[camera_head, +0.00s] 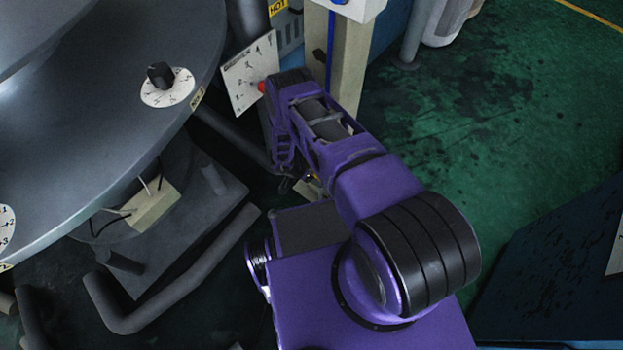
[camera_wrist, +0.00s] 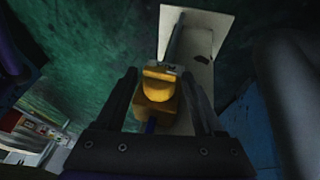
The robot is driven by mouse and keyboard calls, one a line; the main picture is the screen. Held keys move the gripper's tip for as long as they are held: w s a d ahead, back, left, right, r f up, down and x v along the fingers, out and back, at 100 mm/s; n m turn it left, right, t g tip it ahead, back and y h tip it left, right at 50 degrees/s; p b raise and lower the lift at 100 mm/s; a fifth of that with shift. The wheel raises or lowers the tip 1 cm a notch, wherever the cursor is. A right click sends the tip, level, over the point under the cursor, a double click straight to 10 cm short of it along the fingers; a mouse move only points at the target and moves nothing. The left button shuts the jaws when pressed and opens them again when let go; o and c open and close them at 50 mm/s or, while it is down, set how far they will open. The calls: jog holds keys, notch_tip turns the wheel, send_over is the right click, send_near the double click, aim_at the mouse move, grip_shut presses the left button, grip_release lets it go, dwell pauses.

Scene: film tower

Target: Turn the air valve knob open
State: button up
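In the wrist view a yellow, rounded knob-like part (camera_wrist: 158,88) sits on a yellow block between the fingers of my gripper (camera_wrist: 160,75). I take it for the air valve knob. The two dark fingers stand apart, one on each side of it, with a visible gap on the right. Contact on the left cannot be told. A blue part shows just below the block. In the head view my purple arm reaches up to the post and bends down there. My fingers and the yellow knob cannot be made out in that view.
A pale post (camera_head: 349,70) stands beside my wrist, with a white dial plate (camera_head: 249,73) and a red part (camera_head: 262,87) close by. The large grey round tower (camera_head: 90,130) with a black dial knob (camera_head: 160,75) fills the left. Pipes lie below. Green floor (camera_head: 480,110) is open at right.

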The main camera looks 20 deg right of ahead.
grip_shut()
jog(key=shift+s+r+t+y+p, duration=0.1)
jog(key=shift+r+t+y+p, duration=0.15)
jog(key=shift+p, duration=0.65)
jog(key=shift+t+y+p, duration=0.25)
jog(key=shift+t+p, duration=0.1)
jog(key=shift+p, duration=0.55)
jog(key=p, duration=0.3)
jog(key=shift+s+d+m+t+y, duration=0.15)
jog(key=shift+m+t+y, duration=0.15)
jog(key=shift+t, duration=0.1)
jog(key=shift+f+t+y+p, duration=0.1)
jog(key=shift+t+y+p, duration=0.35)
jog(key=shift+p, duration=0.4)
jog(key=shift+f+t+y, duration=0.1)
jog(key=shift+t+y, duration=0.15)
jog(key=shift+t, duration=0.3)
jog(key=shift+m+t, duration=0.3)
